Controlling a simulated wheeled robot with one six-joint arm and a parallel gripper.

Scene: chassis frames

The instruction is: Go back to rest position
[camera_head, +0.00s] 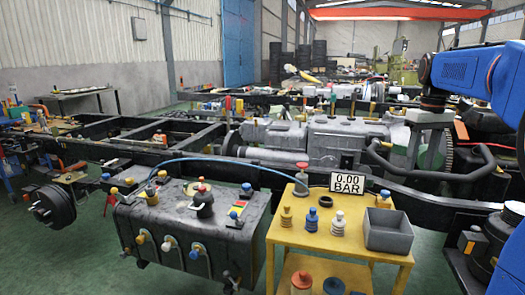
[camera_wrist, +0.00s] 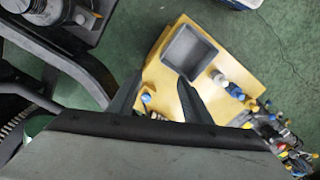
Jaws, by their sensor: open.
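In the wrist view my gripper (camera_wrist: 155,98) has its two dark fingers spread apart with nothing between them. It is above the yellow table (camera_wrist: 165,80), beside the grey bin (camera_wrist: 188,52).
The chassis frame (camera_head: 420,200) runs behind. Green floor shows at the lower left.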

